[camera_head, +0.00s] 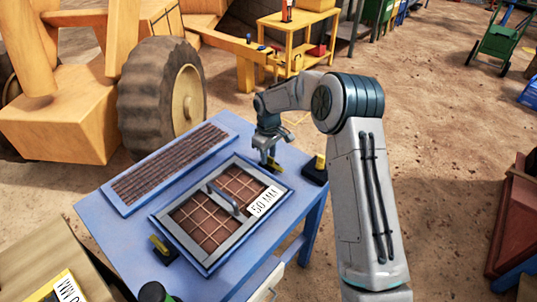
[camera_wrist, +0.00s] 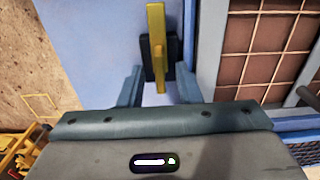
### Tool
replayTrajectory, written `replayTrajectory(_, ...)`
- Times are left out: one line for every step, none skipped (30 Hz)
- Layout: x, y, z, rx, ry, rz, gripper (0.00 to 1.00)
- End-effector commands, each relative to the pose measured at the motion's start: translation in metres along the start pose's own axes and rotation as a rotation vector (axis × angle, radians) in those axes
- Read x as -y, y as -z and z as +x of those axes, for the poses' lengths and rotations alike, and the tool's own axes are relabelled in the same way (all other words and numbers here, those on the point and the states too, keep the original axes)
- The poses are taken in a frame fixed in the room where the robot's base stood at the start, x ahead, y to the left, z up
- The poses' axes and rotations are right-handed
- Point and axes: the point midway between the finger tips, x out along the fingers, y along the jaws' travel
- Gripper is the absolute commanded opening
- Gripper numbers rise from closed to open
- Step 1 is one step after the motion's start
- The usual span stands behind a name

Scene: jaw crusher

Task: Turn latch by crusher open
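The blue crusher table (camera_head: 130,225) carries a metal-framed grate lid (camera_head: 211,213) with a grey handle. A yellow latch (camera_head: 275,166) on a black base sits at the lid's far edge, partly hidden by my gripper (camera_head: 267,158). In the wrist view the latch (camera_wrist: 158,45) is a long yellow bar, roughly parallel to the lid's edge. My gripper (camera_wrist: 159,86) is open, one finger on each side of the bar's near end. Gaps show between fingers and bar; contact is not visible. A second yellow latch (camera_head: 160,246) sits at the lid's near-left edge.
A black box with a yellow top (camera_head: 318,167) stands at the table's far right corner. A ribbed brown panel (camera_head: 170,167) lies at the back left. A big-wheeled yellow machine (camera_head: 163,95) stands behind. Sandy ground (camera_head: 440,130) to the right is open.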

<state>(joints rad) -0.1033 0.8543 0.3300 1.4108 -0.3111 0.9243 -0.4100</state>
Motion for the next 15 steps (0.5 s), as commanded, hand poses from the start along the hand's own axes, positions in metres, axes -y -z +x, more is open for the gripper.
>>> replayTrajectory(0.0, 0.0, 0.001, 0.001, 0.001, 0.0, 0.31)
replayTrajectory(0.0, 0.0, 0.001, 0.001, 0.001, 0.001, 0.31)
replayTrajectory(0.0, -0.001, 0.001, 0.001, 0.001, 0.001, 0.31)
replayTrajectory(0.0, -0.001, 0.001, 0.002, 0.001, 0.001, 0.31)
replayTrajectory(0.0, -0.001, 0.0, 0.002, 0.001, 0.001, 0.31)
replayTrajectory(0.0, 0.0, -0.001, 0.001, 0.001, 0.001, 0.31)
replayTrajectory(0.0, 0.0, -0.003, 0.001, 0.001, 0.001, 0.31)
replayTrajectory(0.0, 0.0, -0.005, 0.0, 0.0, 0.001, 0.31)
replayTrajectory(0.0, 0.0, -0.009, 0.0, 0.0, 0.001, 0.31)
replayTrajectory(0.0, 0.0, -0.013, -0.001, 0.0, 0.001, 0.31)
replayTrajectory(0.0, 0.0, -0.018, -0.001, -0.001, 0.001, 0.31)
replayTrajectory(0.0, 0.0, -0.025, -0.002, -0.001, 0.001, 0.31)
replayTrajectory(0.0, 0.0, -0.032, -0.002, -0.001, 0.001, 0.31)
replayTrajectory(-0.001, 0.0, -0.039, -0.002, -0.002, 0.001, 0.31)
replayTrajectory(-0.001, 0.001, -0.048, -0.003, -0.003, 0.002, 0.31)
